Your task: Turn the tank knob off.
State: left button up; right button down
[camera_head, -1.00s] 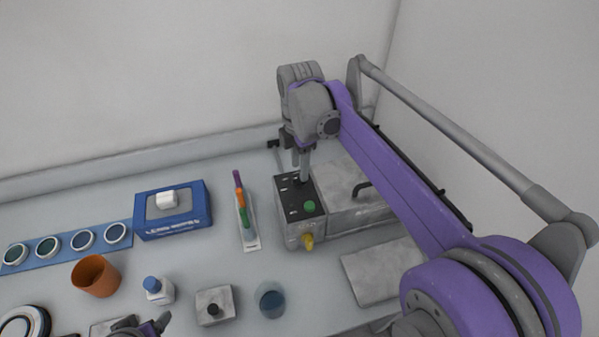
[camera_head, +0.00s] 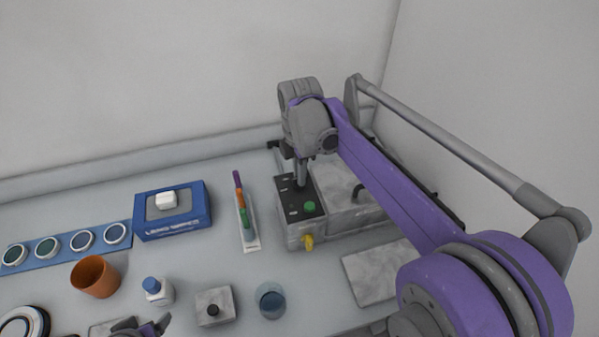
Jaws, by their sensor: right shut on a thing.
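The tank (camera_head: 345,190) is a grey metal box at the back right, with a dark control panel (camera_head: 293,209) on its left end. A green button (camera_head: 309,207) is on the panel and a yellow part (camera_head: 308,242) is on the front face. My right gripper (camera_head: 301,182) points down onto the back part of the panel and is shut on the knob there. The fingers hide most of the knob, so its setting cannot be read. My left gripper (camera_head: 142,328) shows only partly at the bottom edge, away from the tank; its jaws are unclear.
Left of the tank stand a tray with coloured sticks (camera_head: 248,243) and a blue box (camera_head: 172,229). An orange cup (camera_head: 95,277), a blue-capped bottle (camera_head: 158,292), a small grey box (camera_head: 215,306) and a glass (camera_head: 270,300) stand nearer. A grey slab (camera_head: 375,275) lies front right.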

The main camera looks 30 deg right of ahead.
jog(key=shift+m, duration=0.3)
jog(key=m, duration=0.4)
jog(key=shift+m, duration=0.3)
jog(key=m, duration=0.4)
jog(key=shift+m+b, duration=0.3)
jog(key=m, duration=0.5)
jog(key=shift+m, duration=2.5)
jog(key=c, duration=0.9)
grip_release()
jog(key=shift+o, duration=0.2)
